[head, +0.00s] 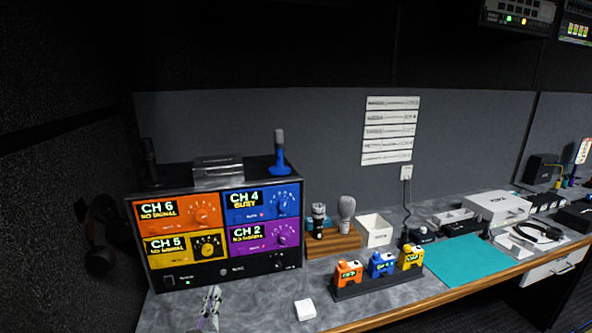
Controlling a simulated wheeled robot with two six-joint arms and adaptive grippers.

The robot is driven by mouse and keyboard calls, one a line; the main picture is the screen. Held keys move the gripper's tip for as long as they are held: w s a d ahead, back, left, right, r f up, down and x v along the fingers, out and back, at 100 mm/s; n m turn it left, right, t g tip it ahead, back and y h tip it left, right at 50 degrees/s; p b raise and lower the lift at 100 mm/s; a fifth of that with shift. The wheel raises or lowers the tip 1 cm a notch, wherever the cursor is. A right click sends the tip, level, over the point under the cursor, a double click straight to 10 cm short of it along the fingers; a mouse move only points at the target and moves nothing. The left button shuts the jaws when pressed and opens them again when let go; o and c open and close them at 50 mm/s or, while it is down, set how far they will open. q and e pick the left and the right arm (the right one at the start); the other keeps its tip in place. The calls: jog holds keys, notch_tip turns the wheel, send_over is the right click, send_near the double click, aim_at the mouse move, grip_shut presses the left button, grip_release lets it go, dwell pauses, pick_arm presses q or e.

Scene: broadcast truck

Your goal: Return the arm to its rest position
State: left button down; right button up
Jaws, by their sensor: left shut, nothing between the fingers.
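My left gripper (211,296) shows at the bottom of the head view, left of centre, with its fingers together and nothing held. It is over the grey counter, in front of the rack unit (226,268). The rack unit has four coloured channel panels: CH 6 orange, CH 4 blue, CH 5 yellow and CH 2 purple. CH 4 reads "BUSY"; the others read "NO SIGNAL". My right gripper is not in view.
A small white block (305,309) lies on the counter right of my left gripper. A dark holder (378,286) carries orange, blue and yellow packs. A white bin (375,230), wooden microphone stand (333,243) and teal mat (468,260) are further right.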

pick_arm(q)
jog(key=s+a+f+m+g, duration=0.2)
jog(key=s+a+f+g, duration=0.1)
jog(key=s+f+g, duration=0.65)
jog(key=s+a+f+m+g, duration=0.1)
jog(key=s+f+g, duration=0.2)
jog(key=s, duration=0.5)
jog(key=s+f+m+g, duration=0.1)
jog(key=s+f+g, duration=0.25)
jog(key=s, duration=0.35)
jog(key=s+a+f+g, duration=0.1)
jog(key=s+f, duration=0.1)
jog(key=f, duration=1.2)
jog(key=s+a+f+g, duration=0.1)
jog(key=s+a+f, duration=0.1)
jog(key=f, duration=1.1)
jog(key=s+f+g, duration=0.1)
jog(key=s+f, duration=1.4)
jog(key=s, duration=0.2)
jog(key=shift+s+a+n, duration=0.3)
jog(key=shift+s+a, duration=0.05)
jog(key=shift+a, duration=0.1)
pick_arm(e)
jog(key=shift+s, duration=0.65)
